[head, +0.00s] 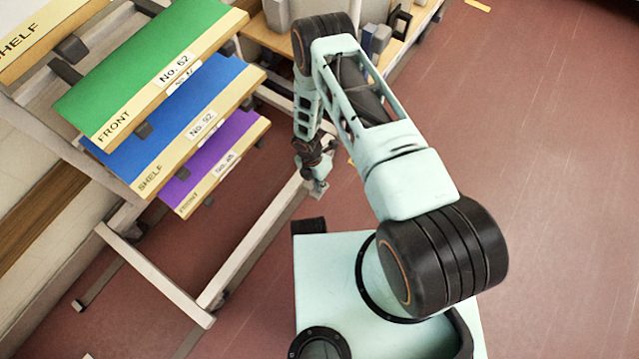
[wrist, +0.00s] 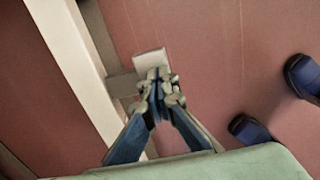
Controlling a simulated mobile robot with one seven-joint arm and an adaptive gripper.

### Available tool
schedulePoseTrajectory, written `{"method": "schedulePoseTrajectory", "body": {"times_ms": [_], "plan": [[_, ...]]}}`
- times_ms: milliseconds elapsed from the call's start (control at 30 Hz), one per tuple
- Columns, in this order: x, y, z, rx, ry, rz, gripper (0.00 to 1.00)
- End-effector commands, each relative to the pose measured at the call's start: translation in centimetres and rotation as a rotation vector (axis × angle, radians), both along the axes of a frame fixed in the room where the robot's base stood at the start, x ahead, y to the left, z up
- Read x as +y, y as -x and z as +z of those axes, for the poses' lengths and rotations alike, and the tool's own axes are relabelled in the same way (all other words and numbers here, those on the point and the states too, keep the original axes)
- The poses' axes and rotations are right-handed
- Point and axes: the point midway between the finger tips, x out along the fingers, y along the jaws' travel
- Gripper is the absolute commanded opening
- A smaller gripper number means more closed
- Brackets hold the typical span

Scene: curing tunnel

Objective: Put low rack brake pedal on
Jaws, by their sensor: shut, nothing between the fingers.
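The brake pedal (wrist: 150,61) is a small pale grey plate low beside the rack's bottom rail (wrist: 75,55). In the head view it is a small pale patch close to my gripper (head: 318,183), and the arm's end partly hides it. In the wrist view my gripper (wrist: 158,88) is shut and empty, with its fingertips over the near edge of the pedal. I cannot tell whether they touch it or whether the pedal is up or down.
The rack holds sloped green (head: 150,65), blue (head: 185,125) and purple (head: 215,160) shelves left of my arm. A wooden bench (head: 415,35) with grey items stands behind. The red floor (head: 560,200) to the right is clear.

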Motion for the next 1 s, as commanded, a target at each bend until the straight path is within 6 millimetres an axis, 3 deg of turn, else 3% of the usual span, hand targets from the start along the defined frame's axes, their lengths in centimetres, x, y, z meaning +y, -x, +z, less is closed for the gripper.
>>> {"method": "schedulePoseTrajectory", "body": {"times_ms": [267, 633, 1000], "plan": [[-0.3, 0.4, -0.6, 0.000, -0.001, 0.001, 0.00], [-0.5, 0.5, -1.4, -0.143, -0.184, 0.005, 0.00], [-0.4, 0.4, -2.2, -0.143, -0.185, 0.000, 0.00]]}}
